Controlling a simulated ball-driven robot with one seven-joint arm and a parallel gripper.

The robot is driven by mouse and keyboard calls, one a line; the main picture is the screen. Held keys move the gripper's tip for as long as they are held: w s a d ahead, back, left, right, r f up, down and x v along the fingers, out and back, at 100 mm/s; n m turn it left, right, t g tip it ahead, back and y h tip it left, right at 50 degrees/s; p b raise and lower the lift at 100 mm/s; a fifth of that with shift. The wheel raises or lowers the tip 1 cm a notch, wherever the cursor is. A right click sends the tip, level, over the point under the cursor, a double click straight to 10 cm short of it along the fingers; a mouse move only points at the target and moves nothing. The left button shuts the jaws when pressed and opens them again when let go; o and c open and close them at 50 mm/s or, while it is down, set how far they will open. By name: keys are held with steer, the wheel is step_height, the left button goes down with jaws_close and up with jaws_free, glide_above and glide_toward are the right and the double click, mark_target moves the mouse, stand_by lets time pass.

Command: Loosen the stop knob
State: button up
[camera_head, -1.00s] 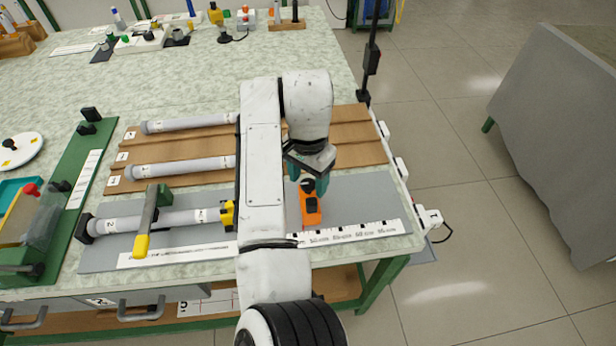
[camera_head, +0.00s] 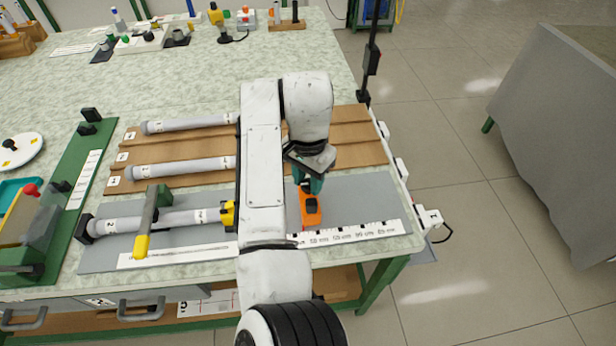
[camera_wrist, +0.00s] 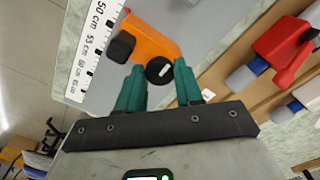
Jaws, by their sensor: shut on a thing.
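The orange stop (camera_head: 311,212) stands on the grey plate near the printed scale; it also shows in the wrist view (camera_wrist: 150,40). A black block (camera_wrist: 120,47) sits on its outer end. The stop knob (camera_wrist: 160,70) is round and black with a white mark on top. My gripper (camera_wrist: 160,76) has its teal fingers on either side of the knob and is shut on it. In the head view my gripper (camera_head: 312,185) is above the stop's far end, and the fingers mostly hide the knob.
A grey rod (camera_head: 180,219) lies left of the stop, under a green-and-yellow lever (camera_head: 147,222). More rods lie on the brown rack (camera_head: 350,150) behind. A red part (camera_wrist: 283,47) is near rod ends at right in the wrist view. The scale strip (camera_head: 355,234) runs along the front.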

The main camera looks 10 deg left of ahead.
steer(key=shift+r+p, duration=0.15)
steer(key=shift+p, duration=0.25)
steer(key=shift+d+r+n+p, duration=0.1)
steer(key=shift+n+p, duration=0.6)
steer(key=shift+p, duration=0.15)
steer(key=n+p, duration=0.2)
steer(key=p, duration=0.1)
steer(key=shift+r, duration=0.1)
steer(key=n+p, duration=0.4)
steer(key=n, duration=0.1)
steer(key=shift+p, duration=0.35)
steer(key=n+p, duration=0.3)
steer(key=n, duration=0.2)
steer(key=shift+f+n+p, duration=0.15)
steer(key=shift+n+p, duration=0.25)
steer(key=shift+n, duration=0.75)
steer(key=shift+f+n+p, duration=0.1)
steer(key=shift+n+p, duration=0.25)
steer(key=shift+n, duration=0.8)
steer(key=o, duration=1)
